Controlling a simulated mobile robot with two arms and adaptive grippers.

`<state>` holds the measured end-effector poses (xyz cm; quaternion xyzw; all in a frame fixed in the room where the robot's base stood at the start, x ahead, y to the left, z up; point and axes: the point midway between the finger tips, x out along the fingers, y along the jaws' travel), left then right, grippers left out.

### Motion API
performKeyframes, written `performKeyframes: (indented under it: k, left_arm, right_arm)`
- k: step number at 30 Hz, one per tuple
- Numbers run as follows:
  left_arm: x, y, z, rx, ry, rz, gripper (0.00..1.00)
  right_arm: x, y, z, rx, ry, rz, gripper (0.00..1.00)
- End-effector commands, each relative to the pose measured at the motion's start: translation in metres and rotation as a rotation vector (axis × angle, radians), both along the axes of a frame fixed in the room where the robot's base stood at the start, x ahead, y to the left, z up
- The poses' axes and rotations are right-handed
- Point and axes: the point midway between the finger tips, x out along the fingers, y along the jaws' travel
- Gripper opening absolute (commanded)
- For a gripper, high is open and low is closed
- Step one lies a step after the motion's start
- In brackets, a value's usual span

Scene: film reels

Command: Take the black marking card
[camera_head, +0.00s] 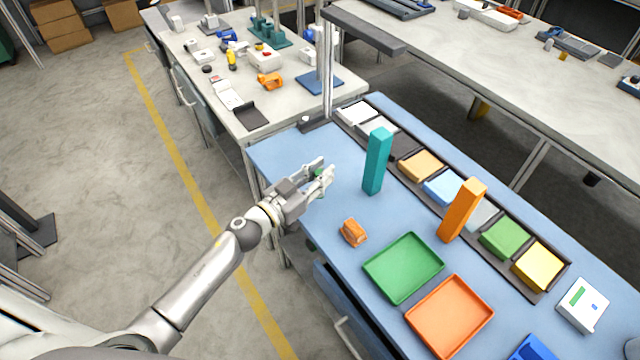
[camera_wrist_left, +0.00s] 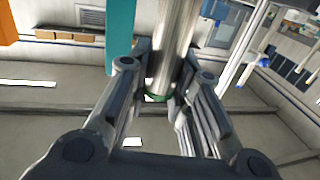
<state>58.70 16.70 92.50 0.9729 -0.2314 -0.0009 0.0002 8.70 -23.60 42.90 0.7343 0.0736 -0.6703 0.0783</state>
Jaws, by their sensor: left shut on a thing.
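My left gripper (camera_head: 323,178) is above the blue table near its left edge, to the left of the teal block. It is shut on a small, mostly hidden green thing (camera_head: 319,174). In the left wrist view, green (camera_wrist_left: 155,97) shows between the fingers, below a silver cylinder (camera_wrist_left: 172,45); I cannot tell whether the cylinder is held. A dark card stack (camera_head: 402,146) lies in the black rack (camera_head: 552,284), partly behind the teal block; I cannot tell if it holds the black marking card. My right gripper is not in view.
The teal block (camera_head: 377,162) and an orange block (camera_head: 461,210) stand upright before the rack. Green (camera_head: 403,267) and orange (camera_head: 449,316) trays lie at the front. A small orange thing (camera_head: 353,232) lies near the gripper. A white device (camera_head: 582,305) is at the right.

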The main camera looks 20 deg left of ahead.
Motion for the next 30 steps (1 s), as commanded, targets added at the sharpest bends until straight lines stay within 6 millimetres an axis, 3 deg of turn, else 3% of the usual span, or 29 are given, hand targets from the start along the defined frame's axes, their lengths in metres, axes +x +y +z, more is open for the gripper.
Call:
performKeyframes:
  k: [6, 12, 25, 26, 30]
  left_arm:
    - [0.013, 0.003, -0.017, -0.003, -0.001, 0.003, 0.00]
    - [0.013, 0.003, -0.040, -0.003, 0.000, 0.001, 0.00]
    - [0.012, 0.003, -0.046, -0.001, 0.000, 0.001, 0.00]
    - [0.012, 0.003, -0.046, -0.001, 0.000, 0.001, 0.22]
    - [0.012, 0.003, -0.045, 0.000, -0.001, 0.001, 0.40]
  right_arm:
    - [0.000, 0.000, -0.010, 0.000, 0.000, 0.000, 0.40]
    - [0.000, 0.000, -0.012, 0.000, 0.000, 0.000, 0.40]
    - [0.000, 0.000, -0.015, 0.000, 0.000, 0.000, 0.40]
    - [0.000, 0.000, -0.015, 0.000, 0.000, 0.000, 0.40]
    - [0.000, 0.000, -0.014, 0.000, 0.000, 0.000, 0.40]
